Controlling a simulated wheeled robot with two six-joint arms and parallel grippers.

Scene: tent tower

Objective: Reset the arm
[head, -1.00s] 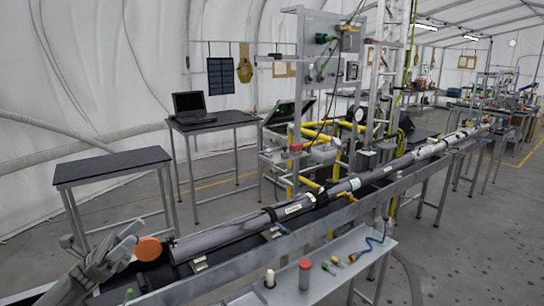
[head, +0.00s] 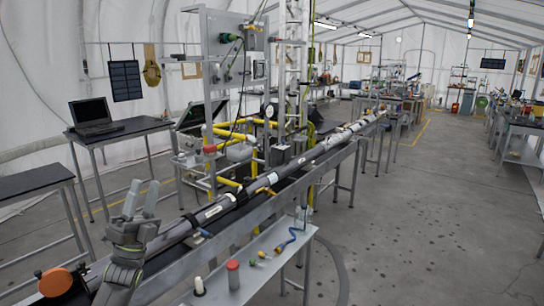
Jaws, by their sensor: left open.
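My left gripper (head: 139,202) is at the lower left of the head view, with its fingers pointing up. It is open, with nothing seen between its fingers. It appears in front of the near part of a long grey tube (head: 222,207) that lies along a metal rail bench (head: 262,205). I cannot tell how far it is from the tube. An orange round cap (head: 57,282) is to the left of and below the gripper. My right gripper is not in view.
A side shelf (head: 255,277) holds a red-capped container (head: 233,274), a white-topped peg (head: 199,286) and small fittings. A laptop (head: 93,117) stands on a black table behind. A panel rack with yellow pipes stands beyond the bench. Open floor (head: 420,220) lies to the right.

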